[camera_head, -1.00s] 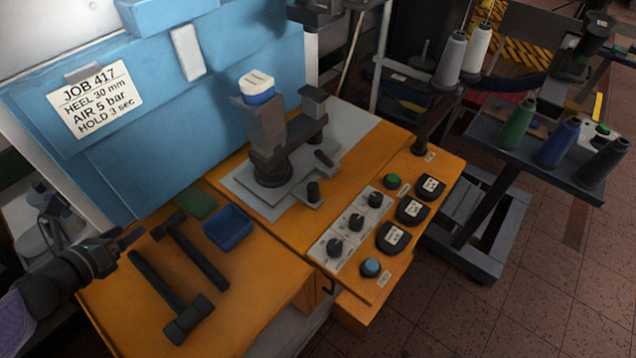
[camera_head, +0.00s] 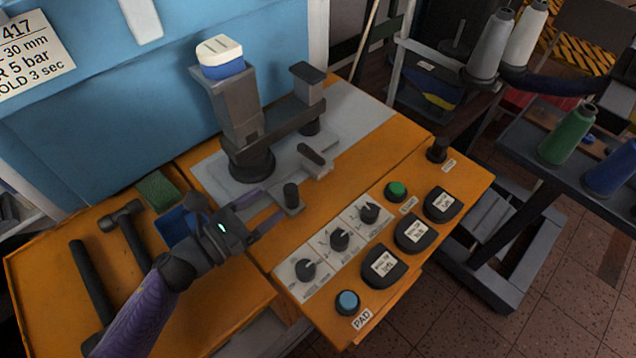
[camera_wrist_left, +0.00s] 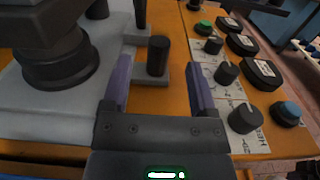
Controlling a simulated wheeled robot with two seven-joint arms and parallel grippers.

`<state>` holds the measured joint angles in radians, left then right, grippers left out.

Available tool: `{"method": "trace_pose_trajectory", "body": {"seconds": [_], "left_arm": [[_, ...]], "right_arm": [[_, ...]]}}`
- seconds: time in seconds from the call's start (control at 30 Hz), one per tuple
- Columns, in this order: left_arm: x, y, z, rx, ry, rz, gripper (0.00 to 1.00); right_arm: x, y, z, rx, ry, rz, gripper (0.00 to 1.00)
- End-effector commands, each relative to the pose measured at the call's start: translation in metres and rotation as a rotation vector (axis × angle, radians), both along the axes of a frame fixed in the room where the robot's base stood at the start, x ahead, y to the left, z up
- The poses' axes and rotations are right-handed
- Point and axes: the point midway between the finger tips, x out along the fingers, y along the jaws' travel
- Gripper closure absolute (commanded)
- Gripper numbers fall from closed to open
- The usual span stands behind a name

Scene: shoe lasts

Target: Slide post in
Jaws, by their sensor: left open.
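A short dark post (camera_head: 291,194) stands upright on a small grey foot (camera_head: 294,208) at the front edge of the machine's grey base plate (camera_head: 216,190). It also shows in the left wrist view (camera_wrist_left: 157,56). My left gripper (camera_head: 274,206) is open and empty, low over the orange bench just in front of the post. In the left wrist view the post appears between the two purple-grey fingers (camera_wrist_left: 158,84), near their tips. I cannot tell whether either finger touches it. My right gripper is not in view.
The dark machine column (camera_head: 238,115) with a white and blue cap (camera_head: 220,56) rises behind. Knobs (camera_head: 340,240), a green button (camera_head: 396,190) and black pads (camera_head: 414,233) lie to the right. Hammers (camera_head: 128,230) and a blue tray (camera_head: 176,222) lie left.

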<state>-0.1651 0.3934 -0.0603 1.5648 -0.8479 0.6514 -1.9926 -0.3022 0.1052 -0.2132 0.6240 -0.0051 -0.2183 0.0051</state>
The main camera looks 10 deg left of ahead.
Motion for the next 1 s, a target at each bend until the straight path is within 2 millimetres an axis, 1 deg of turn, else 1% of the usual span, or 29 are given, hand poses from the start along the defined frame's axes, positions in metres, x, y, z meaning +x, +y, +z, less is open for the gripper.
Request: {"method": "trace_pose_trajectory", "body": {"seconds": [0.03, 0.1, 0.17, 0.27, 0.4, 0.53, 0.63, 0.83, 0.87, 0.9, 0.97, 1.0], "left_arm": [[0.0, 0.0, -0.012, -0.001, 0.004, 0.0, 0.25], [0.0, 0.0, -0.017, -0.001, 0.006, 0.0, 0.25], [0.002, -0.002, -0.017, -0.001, 0.005, 0.0, 0.25], [0.015, -0.011, -0.015, -0.003, 0.003, 0.001, 0.25], [0.039, -0.03, -0.014, -0.003, 0.003, 0.0, 0.25], [0.054, -0.042, -0.015, -0.002, 0.005, 0.0, 0.25], [0.059, -0.046, -0.015, -0.001, 0.007, 0.0, 0.25], [0.059, -0.046, -0.015, -0.001, 0.007, 0.0, 0.25], [0.059, -0.046, -0.015, -0.001, 0.007, 0.0, 0.29], [0.059, -0.046, -0.015, -0.001, 0.007, 0.0, 0.38], [0.059, -0.046, -0.015, -0.001, 0.007, 0.0, 0.5], [0.059, -0.046, -0.015, -0.001, 0.007, 0.0, 0.59]], "right_arm": [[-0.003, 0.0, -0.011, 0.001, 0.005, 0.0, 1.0], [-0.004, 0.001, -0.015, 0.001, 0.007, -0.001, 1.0], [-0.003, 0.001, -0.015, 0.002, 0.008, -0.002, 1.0], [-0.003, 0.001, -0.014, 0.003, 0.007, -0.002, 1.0], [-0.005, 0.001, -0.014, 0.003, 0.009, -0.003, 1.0], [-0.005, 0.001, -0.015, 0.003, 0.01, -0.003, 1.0], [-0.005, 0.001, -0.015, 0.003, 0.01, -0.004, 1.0], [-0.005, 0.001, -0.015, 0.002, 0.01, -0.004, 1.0], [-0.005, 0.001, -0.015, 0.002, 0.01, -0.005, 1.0], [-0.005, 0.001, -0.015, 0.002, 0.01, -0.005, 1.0], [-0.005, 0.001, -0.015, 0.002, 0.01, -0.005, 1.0], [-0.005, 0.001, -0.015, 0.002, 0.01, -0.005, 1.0]]}}
